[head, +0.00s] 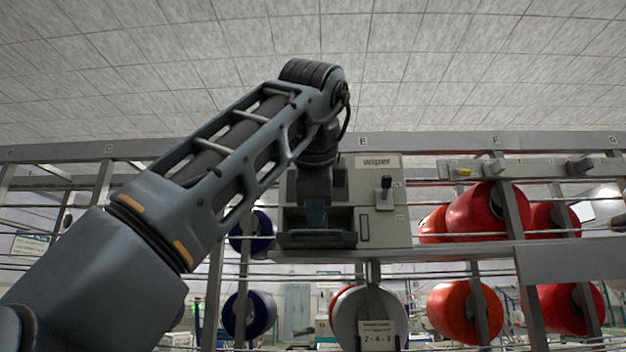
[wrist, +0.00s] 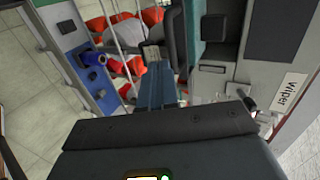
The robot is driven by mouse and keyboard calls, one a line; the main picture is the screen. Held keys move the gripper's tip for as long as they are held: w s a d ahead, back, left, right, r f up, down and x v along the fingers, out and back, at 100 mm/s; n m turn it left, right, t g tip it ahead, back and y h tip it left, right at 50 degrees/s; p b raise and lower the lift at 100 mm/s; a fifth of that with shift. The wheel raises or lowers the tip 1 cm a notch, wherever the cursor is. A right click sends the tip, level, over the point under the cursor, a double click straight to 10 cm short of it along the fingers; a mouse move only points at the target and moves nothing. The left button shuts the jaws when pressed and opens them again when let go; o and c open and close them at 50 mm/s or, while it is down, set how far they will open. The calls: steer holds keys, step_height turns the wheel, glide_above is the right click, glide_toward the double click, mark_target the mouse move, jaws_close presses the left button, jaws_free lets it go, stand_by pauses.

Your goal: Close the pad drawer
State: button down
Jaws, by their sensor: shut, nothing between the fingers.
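The grey wiper unit (head: 376,165) is mounted on the rack in the middle of the head view. Its dark pad drawer (head: 318,240) sticks out low on the left side of the unit, standing open. In the wrist view the drawer's dark front (wrist: 171,38) shows, with a teal pad (wrist: 208,28) behind it. My gripper (head: 315,222) hangs in front of the drawer, fingers shut and empty. In the wrist view the shut fingers (wrist: 157,72) are beside the drawer front; I cannot tell whether they touch it. My wrist hides part of the unit.
A lever (head: 385,190) stands on the unit's face, right of the drawer. Red bobbins (head: 486,211) hang on the rack at right, and dark blue bobbins (head: 262,313) at left. A metal rail (head: 440,252) runs just below the unit.

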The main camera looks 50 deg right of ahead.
mark_target(317, 234)
steer(key=shift+w+d+f+p, duration=0.3)
steer(key=shift+w+d, duration=0.35)
steer(key=shift+d, duration=0.2)
steer(key=shift+w+d+f+p, duration=0.2)
steer(key=shift+w+d+p, duration=0.1)
steer(key=shift+w+d, duration=0.45)
steer(key=shift+d, duration=0.15)
steer(key=w+d, duration=0.4)
steer(key=d, duration=0.1)
steer(key=w+d, duration=0.2)
steer(key=shift+d, duration=0.35)
steer(key=shift+s, duration=0.15)
